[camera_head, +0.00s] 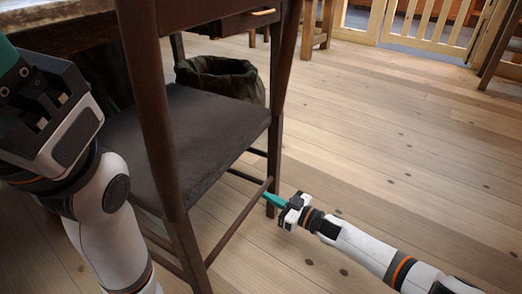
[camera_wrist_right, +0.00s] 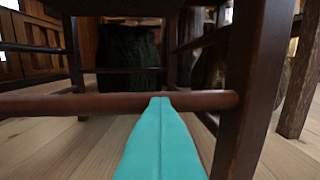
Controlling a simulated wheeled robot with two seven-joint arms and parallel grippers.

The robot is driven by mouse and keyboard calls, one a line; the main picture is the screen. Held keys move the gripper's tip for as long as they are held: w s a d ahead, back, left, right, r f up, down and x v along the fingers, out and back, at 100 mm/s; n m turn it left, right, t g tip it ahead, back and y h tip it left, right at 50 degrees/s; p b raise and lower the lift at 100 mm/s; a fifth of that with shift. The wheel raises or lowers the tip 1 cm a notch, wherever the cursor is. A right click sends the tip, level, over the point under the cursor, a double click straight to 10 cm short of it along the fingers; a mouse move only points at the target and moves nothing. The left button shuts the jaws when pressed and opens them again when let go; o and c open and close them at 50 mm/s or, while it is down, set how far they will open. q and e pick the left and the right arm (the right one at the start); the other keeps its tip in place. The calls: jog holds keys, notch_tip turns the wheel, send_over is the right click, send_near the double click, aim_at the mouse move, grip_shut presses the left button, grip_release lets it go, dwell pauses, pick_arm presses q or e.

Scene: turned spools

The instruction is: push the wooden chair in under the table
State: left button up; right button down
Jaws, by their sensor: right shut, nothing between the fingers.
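The table (camera_head: 55,14) is at the upper left, and a drawer (camera_head: 248,22) with a light handle shows behind the chair back. My right gripper (camera_head: 268,196) is shut and empty, low at the chair's near-right leg. In the right wrist view its teal fingertips (camera_wrist_right: 160,101) are at the lower rail (camera_wrist_right: 80,104), left of the leg (camera_wrist_right: 250,90); they look in contact with the rail. My left gripper (camera_head: 15,70) is at the left edge, its fingers mostly cut off.
A dark lined bin (camera_head: 222,78) stands on the floor just beyond the chair's right side. It also shows past the rail in the right wrist view (camera_wrist_right: 128,57). The plank floor to the right is clear. Other wooden furniture (camera_head: 318,28) and a slatted gate (camera_head: 410,22) are farther back.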

jog(key=b+x, duration=0.4)
jog(key=x, duration=0.4)
jog(key=shift+s+a, duration=0.2)
jog(key=shift+a, duration=0.2)
jog(key=shift+s+r, duration=0.1)
jog(key=p+v, duration=0.6)
jog(key=v, duration=0.2)
jog(key=shift+w+d, duration=0.25)
jog(key=shift+d, duration=0.05)
dwell(0.4)
